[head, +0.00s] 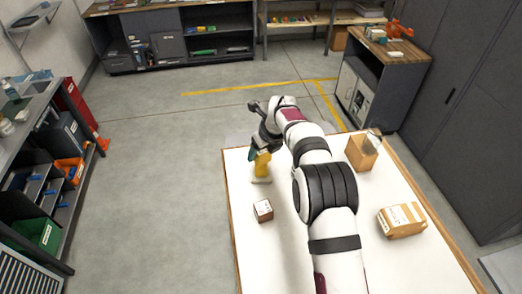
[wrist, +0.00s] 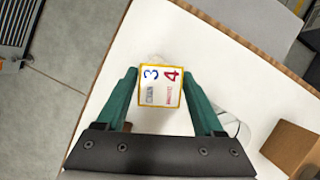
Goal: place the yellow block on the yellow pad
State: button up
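The yellow block (head: 262,166) is at the left far part of the white table, below my gripper (head: 258,152). In the wrist view the block (wrist: 161,87) shows a white label face with a yellow border and the printed marks "3 CYAN" and "4 MAGENTA". My gripper (wrist: 160,76) has one green finger against each side of the block, and it looks shut on it. A pale grey-white base (head: 262,181) shows directly under the block; I cannot tell whether the block touches it. I cannot make out a yellow pad; it may be hidden.
A small cardboard box (head: 263,210) stands nearer on the table (head: 285,255). An open-topped brown box (head: 361,152) and a larger carton (head: 402,220) stand right of my arm. The table's left edge is close to the block. The front left of the table is clear.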

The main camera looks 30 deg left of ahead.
jog(key=shift+o, duration=1)
jog(key=v, duration=1.1)
jog(key=s+d+r+n, duration=0.2)
jog(key=d+r, duration=0.1)
jog(key=d, duration=0.4)
jog(key=s+d+r+n+h, duration=0.1)
jog(key=s+d+r+n, duration=0.15)
jog(key=d, duration=0.55)
jog(key=s+d+r+n, duration=0.2)
jog(key=s+d+n, duration=0.1)
jog(key=d, duration=0.4)
jog(key=s+d+f+n, duration=0.1)
jog(key=s+d+n, duration=0.2)
jog(key=s, duration=0.4)
jog(key=s+d+f+n+g, duration=0.1)
jog(key=s+d+f+n, duration=0.1)
jog(key=s+d, duration=0.4)
jog(key=s+d+f+n+g+h, duration=0.1)
jog(key=s+d+n, duration=0.3)
jog(key=s, duration=0.5)
jog(key=shift+s+d+f, duration=0.25)
jog(key=shift+d+f, duration=0.15)
jog(key=shift+d, duration=0.1)
